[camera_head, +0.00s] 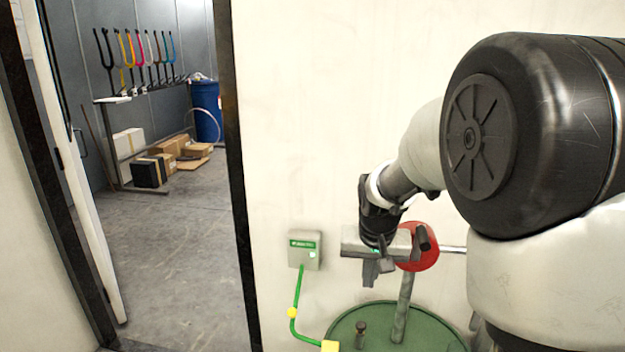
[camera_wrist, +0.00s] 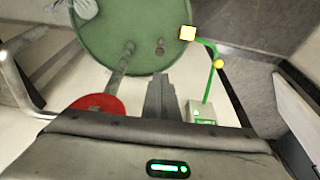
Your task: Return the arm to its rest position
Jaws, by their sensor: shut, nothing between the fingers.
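My arm reaches in from the right in the head view, with its large black joint close to the camera. My gripper (camera_head: 372,272) points down in front of the white wall, left of a red disc (camera_head: 418,247) and above a green drum (camera_head: 400,330). In the wrist view my gripper (camera_wrist: 160,95) shows its fingers together with nothing between them. The red disc (camera_wrist: 98,103) lies left of the fingers there, and the green drum (camera_wrist: 125,35) is beyond them. My gripper appears clear of both, though the exact gap cannot be told.
A grey box with a green label (camera_head: 305,249) is on the wall, with a green cable (camera_head: 296,305) running down. An open doorway at left shows a rack of coloured frames (camera_head: 135,50), cartons (camera_head: 180,148) and a blue barrel (camera_head: 206,110). The floor there is clear.

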